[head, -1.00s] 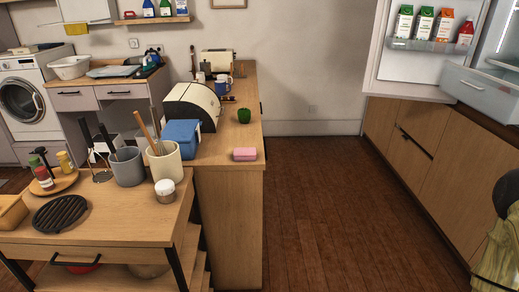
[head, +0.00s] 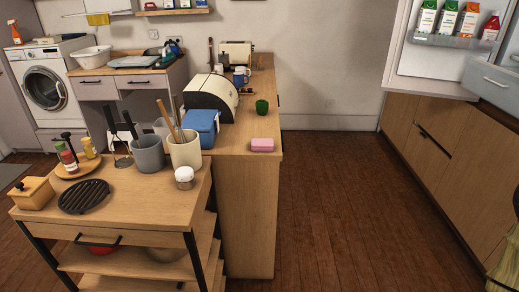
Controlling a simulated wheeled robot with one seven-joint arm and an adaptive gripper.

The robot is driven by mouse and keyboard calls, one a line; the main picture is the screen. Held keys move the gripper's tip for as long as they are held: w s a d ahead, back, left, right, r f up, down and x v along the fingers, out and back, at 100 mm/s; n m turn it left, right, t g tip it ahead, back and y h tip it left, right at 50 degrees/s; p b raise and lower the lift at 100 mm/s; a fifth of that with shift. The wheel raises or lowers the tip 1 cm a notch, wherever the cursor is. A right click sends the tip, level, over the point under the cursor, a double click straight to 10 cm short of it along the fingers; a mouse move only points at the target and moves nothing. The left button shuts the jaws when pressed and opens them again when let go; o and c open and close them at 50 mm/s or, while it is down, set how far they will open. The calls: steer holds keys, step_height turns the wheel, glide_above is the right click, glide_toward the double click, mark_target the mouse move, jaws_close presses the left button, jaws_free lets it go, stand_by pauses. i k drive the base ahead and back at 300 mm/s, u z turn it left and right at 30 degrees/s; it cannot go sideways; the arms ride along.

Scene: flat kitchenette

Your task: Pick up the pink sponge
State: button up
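The pink sponge (head: 262,145) lies flat near the front right part of the wooden counter (head: 236,169), close to its right edge. It is fully visible, with bare wood around it. A green cup-like object (head: 262,107) stands behind it, and a blue box (head: 202,128) stands to its left. My gripper does not show in the head view.
A wooden cart (head: 130,208) with utensil pots, a jar (head: 184,178) and a black grill plate (head: 84,196) stands in front left of the counter. A fridge door (head: 442,50) is open at the right. The floor (head: 335,200) right of the counter is clear.

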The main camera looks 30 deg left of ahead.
mark_target(258, 145)
steer(key=z, duration=0.05)
steer(key=k, duration=0.4)
steer(key=u, duration=1.1)
steer(key=i, duration=0.7)
steer(key=u, duration=0.4)
